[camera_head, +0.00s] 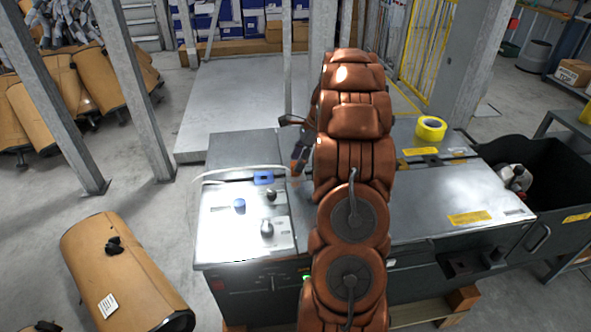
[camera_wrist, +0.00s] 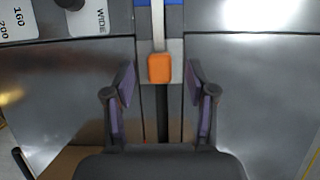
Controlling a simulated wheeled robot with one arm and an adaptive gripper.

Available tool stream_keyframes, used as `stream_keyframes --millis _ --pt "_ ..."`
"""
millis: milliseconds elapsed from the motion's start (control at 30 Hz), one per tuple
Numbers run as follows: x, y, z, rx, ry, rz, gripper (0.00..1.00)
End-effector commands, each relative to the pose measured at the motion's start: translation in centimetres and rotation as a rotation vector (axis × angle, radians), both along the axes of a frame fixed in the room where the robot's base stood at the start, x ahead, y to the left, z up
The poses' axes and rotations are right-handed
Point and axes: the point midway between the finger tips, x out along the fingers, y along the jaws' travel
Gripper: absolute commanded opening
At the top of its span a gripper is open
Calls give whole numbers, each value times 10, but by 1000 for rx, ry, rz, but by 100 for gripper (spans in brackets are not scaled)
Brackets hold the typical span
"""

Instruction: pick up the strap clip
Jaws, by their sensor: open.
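A small orange block (camera_wrist: 159,68), which looks like the strap clip, sits at the end of a pale strip (camera_wrist: 158,28) in the wrist view. It lies over a dark slot between two grey metal plates. My gripper (camera_wrist: 160,82) is open, with one finger on each side of the block and a gap to both. Nothing is held. In the head view my gripper (camera_head: 299,170) is partly hidden by my arm, over the machine's top, and I cannot make out the orange block there.
The machine top (camera_head: 430,190) carries a yellow tape roll (camera_head: 431,129). A bright panel (camera_head: 215,220) at left holds several knobs and a blue piece (camera_head: 263,177) by a white strap. A black bin (camera_head: 540,190) stands at right, a brown muffler (camera_head: 115,275) at lower left.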

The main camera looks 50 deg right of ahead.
Motion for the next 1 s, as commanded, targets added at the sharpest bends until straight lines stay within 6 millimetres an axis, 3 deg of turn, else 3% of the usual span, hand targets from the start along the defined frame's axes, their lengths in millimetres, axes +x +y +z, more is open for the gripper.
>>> stream_keyframes --millis 167,400,900,1000 --pt "4 7 -20 2 0 -1 56" --pt "5 7 -21 0 0 0 56" --pt "5 7 -21 0 0 0 4" --pt "5 7 -21 0 0 0 0"
